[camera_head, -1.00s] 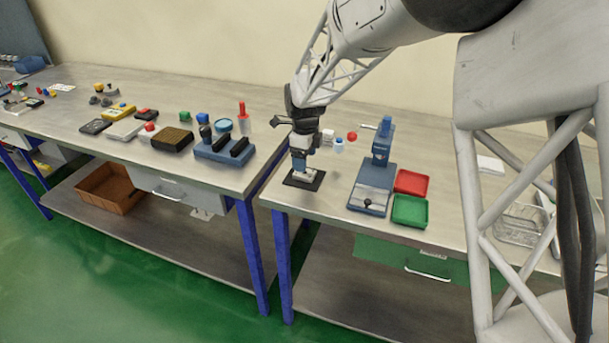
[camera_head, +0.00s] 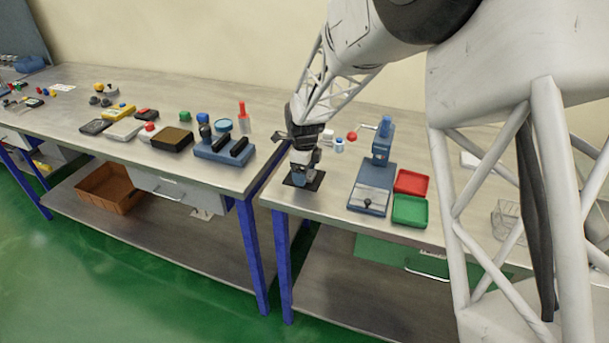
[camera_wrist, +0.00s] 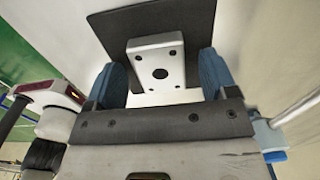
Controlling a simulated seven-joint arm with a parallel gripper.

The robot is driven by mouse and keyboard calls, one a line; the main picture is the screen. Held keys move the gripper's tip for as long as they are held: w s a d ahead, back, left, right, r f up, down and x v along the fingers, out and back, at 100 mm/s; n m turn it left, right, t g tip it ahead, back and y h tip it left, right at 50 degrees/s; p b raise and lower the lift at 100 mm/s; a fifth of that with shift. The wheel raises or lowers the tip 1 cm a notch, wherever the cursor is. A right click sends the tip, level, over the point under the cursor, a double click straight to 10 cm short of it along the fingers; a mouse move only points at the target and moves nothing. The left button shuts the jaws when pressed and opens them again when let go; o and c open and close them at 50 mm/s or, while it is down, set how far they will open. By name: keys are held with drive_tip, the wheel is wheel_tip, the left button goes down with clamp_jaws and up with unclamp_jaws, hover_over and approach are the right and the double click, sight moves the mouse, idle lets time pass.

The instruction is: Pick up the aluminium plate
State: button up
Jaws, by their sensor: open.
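The aluminium plate (camera_wrist: 156,67) is a pale block with one large dark hole and several small ones. It lies on a dark square mat, seen in the wrist view (camera_wrist: 188,22) and in the head view (camera_head: 304,180). My gripper (camera_wrist: 160,82) is open, with one blue finger on each side of the plate's near part. I cannot tell whether the fingers touch it. In the head view my gripper (camera_head: 300,182) is low over the mat and hides the plate.
A blue press-like device (camera_head: 372,190) stands right of the mat. Beside it are a red tray (camera_head: 411,182) and a green tray (camera_head: 410,211). A red knob (camera_head: 352,136) and a small white-blue bottle (camera_head: 339,146) stand behind. The bench's front edge is close.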

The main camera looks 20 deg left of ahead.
idle(0.5)
drive_tip(key=c, duration=1.1)
drive_tip(key=shift+o, duration=0.2)
drive_tip(key=shift+r, duration=0.2)
drive_tip(key=shift+r, duration=1.45)
drive_tip(key=shift+s+d+r, duration=0.15)
drive_tip(key=shift+s+r, duration=0.05)
drive_tip(key=shift+s, duration=0.05)
drive_tip(key=s+d+r, duration=0.1)
drive_tip(key=s+d, duration=0.7)
drive_tip(key=s, duration=0.4)
drive_tip(key=shift+s+d+r, duration=0.15)
drive_tip(key=shift+s+d, duration=0.15)
drive_tip(key=shift+s, duration=0.1)
